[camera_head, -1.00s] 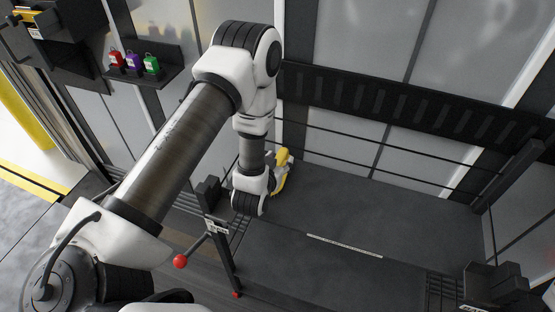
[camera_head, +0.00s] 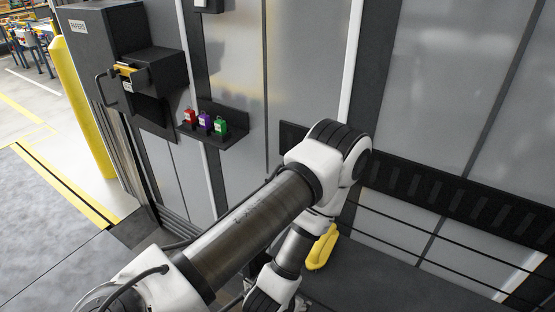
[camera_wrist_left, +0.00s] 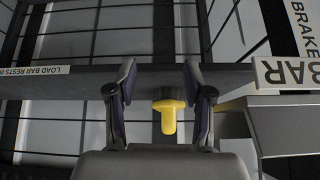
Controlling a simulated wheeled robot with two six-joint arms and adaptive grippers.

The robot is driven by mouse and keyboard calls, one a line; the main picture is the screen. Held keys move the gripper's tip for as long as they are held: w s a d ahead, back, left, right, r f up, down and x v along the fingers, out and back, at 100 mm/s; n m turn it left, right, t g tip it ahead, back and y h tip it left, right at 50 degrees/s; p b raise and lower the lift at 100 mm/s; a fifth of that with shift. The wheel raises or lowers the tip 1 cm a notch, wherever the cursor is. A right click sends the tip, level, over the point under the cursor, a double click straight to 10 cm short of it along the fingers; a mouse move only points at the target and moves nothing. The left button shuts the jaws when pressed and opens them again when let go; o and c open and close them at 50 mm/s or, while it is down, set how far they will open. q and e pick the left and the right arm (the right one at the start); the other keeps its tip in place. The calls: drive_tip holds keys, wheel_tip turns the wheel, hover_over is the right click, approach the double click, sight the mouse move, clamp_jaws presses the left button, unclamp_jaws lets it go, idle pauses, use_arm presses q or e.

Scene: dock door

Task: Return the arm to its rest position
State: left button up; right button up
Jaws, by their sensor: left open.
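My left arm (camera_head: 255,225) comes in from the lower left of the head view, bent at the elbow with its forearm pointing down. Its gripper is outside the bottom of that view. In the left wrist view my left gripper (camera_wrist_left: 158,92) is open, its two dark fingers apart. A yellow knob (camera_wrist_left: 168,118) shows between the fingers in that picture; nothing is clamped, and its distance is hard to tell. My right gripper is in neither view.
A yellow object (camera_head: 322,249) stands by the wall beside my forearm. A shelf (camera_head: 222,136) holds red, purple and green padlocks. A dark box (camera_head: 127,82) hangs left of it. A bar labelled "LOAD BAR RESTS" (camera_wrist_left: 36,71) crosses the wrist view.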

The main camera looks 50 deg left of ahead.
use_arm(q)
drive_tip(key=s+d+f+g, duration=0.1)
drive_tip(key=s+f+g, duration=0.1)
drive_tip(key=s, duration=0.3)
drive_tip(key=s+d+f+m+g+h, duration=0.1)
drive_tip(key=s+f+g, duration=0.1)
drive_tip(key=s+g, duration=0.2)
drive_tip(key=shift+s+d+f+g, duration=0.3)
drive_tip(key=shift+s+f+g, duration=0.1)
drive_tip(key=shift+s, duration=0.8)
